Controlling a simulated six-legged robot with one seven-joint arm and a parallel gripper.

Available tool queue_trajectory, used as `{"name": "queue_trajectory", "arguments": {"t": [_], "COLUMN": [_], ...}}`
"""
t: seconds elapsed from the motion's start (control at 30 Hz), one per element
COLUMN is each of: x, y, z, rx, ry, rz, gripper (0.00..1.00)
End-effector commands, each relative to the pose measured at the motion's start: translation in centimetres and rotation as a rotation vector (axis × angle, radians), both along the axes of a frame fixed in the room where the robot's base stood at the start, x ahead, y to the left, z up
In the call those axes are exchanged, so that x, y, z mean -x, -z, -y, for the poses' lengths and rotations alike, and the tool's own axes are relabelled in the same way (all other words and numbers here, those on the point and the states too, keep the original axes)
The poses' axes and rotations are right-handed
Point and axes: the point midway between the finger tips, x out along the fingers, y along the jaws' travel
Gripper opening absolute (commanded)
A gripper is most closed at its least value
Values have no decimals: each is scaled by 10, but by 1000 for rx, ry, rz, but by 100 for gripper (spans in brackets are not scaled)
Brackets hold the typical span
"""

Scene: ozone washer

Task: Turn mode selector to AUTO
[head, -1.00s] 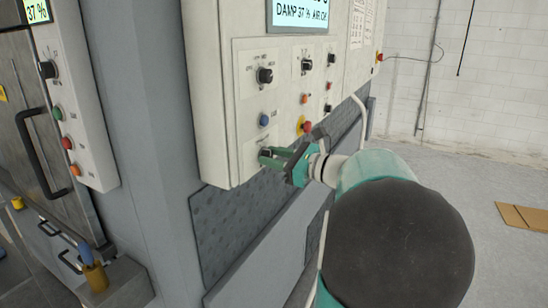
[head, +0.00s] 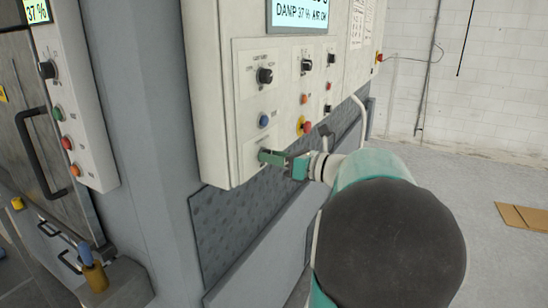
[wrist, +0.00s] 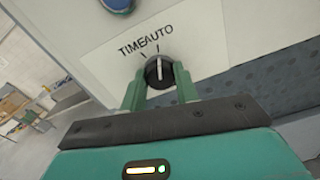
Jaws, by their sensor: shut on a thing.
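The mode selector (wrist: 159,72) is a round black knob with a white pointer line, low on a cream control panel. In the wrist view it sits between the two green fingers of my gripper (wrist: 160,90), which is shut on it. Labels TIME and AUTO stand above the knob, each with a tick mark. The white line points up in the picture, towards the AUTO label (wrist: 160,35). In the head view my gripper (head: 266,156) reaches the panel's lower left corner and hides the knob.
A blue button (head: 263,121) sits just above the selector. A red button on a yellow ring (head: 306,127) and more black knobs (head: 265,76) are close by. A display (head: 298,15) is above. Open floor lies to the right.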

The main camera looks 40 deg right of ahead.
Motion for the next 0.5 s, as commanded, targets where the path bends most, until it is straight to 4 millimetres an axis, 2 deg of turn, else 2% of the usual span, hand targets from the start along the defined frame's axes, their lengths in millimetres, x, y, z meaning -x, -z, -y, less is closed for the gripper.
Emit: {"name": "queue_trajectory", "arguments": {"t": [0.2, 0.23, 0.3, 0.33, 0.5], "x": [0, 0, 0, 0, 0], "y": [1, 1, 1, 1, 0], "z": [0, 0, 0, 0, 0], "rx": [-2, -2, -2, -1, 0], "ry": [1, 1, 1, 1, 0], "rz": [-2, -2, -2, -1, 0], "gripper": [8, 34, 48, 52, 52]}}
